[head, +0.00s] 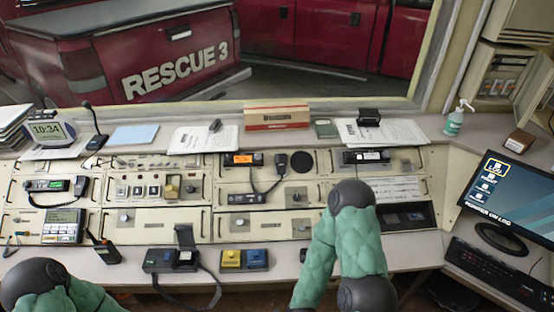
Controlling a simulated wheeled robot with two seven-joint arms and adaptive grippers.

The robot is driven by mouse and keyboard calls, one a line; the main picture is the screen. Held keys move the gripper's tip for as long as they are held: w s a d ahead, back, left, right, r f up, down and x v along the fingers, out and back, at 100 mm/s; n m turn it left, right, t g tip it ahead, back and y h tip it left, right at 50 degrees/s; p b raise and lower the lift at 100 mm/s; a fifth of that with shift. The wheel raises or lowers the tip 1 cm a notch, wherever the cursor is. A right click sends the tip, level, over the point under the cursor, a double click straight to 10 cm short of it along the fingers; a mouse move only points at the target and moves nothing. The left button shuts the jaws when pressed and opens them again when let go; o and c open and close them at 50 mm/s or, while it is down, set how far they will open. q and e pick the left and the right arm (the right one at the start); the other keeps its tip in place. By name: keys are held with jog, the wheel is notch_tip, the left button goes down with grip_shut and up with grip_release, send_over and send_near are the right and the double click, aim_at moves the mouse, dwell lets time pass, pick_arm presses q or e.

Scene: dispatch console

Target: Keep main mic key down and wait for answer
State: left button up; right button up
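Several microphones show, and I cannot tell which is the main one. A black gooseneck desk mic (94,128) stands at the back left beside the clock. A black hand mic (281,163) hangs by the orange-lit radio (243,159). Another hand mic (80,186) sits by the green-lit radio (46,185). On the front ledge are a dark key box (171,260) with a raised lid and cable, and a box with yellow and blue keys (243,259). My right arm's green sleeve bends over the right-centre of the console. Neither gripper shows. No key is visibly held.
A handheld radio (106,250) stands on the front ledge at left. A dark object (303,255) is partly hidden by my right arm. A monitor (507,200), keyboard (495,270) and green bottle (455,120) are at right. Papers and a red box (277,118) line the back shelf.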

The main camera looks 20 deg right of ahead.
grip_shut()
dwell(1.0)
